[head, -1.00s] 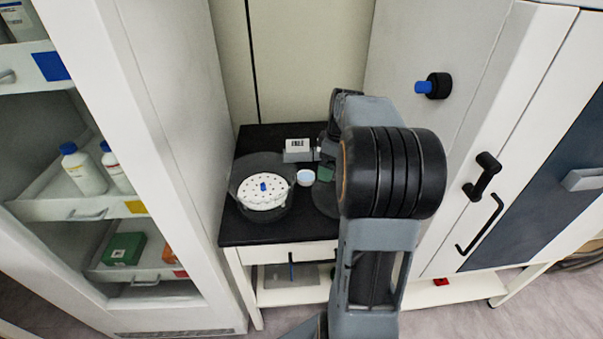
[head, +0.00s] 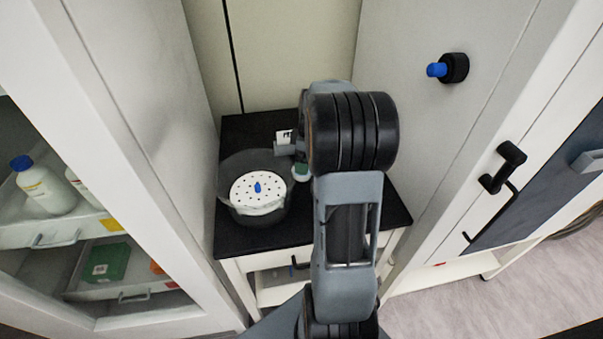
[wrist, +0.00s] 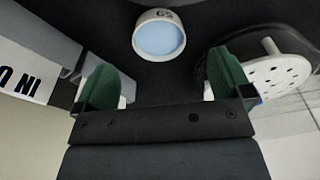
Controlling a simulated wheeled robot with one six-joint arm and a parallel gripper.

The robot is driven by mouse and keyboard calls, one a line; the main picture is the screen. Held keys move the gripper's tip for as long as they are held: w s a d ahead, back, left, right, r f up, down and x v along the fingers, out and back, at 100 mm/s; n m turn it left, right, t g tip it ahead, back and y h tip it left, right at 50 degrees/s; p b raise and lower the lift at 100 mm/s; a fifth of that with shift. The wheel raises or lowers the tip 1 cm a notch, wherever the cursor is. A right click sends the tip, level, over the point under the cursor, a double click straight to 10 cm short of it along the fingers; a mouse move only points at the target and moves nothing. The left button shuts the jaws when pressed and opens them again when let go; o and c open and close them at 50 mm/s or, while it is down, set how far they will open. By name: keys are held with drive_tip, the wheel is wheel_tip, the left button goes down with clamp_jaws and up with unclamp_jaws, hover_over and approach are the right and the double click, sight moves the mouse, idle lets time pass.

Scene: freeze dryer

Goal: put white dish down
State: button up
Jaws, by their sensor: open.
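The white dish (wrist: 160,36) is small and round, with a pale blue inside and a dark mark on its rim. It is on the black table top (head: 375,213), centred ahead of my fingertips in the wrist view. My gripper (wrist: 163,86) is open with green finger pads, one to each side of the dish's line. The dish looks apart from both pads, and nothing is between them. In the head view my gripper (head: 301,173) is at the dish's spot and mostly hides it.
A dark round pot with a white perforated plate (head: 246,193) and blue knob stands just left of the dish. A grey holder with a white card (head: 284,136) is behind. Cabinets flank the table. The table's front right is clear.

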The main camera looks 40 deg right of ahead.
drive_tip(key=shift+w+a+f, duration=0.15)
drive_tip(key=shift+w+f, duration=0.05)
drive_tip(key=shift+f, duration=1.25)
drive_tip(key=shift+w+a+f, duration=0.1)
drive_tip(key=shift+w+f, duration=0.05)
drive_tip(key=shift+f, duration=1.25)
drive_tip(key=shift+c, duration=0.5)
drive_tip(key=c, duration=1)
drive_tip(key=shift+o, duration=0.2)
drive_tip(key=shift+r, duration=0.1)
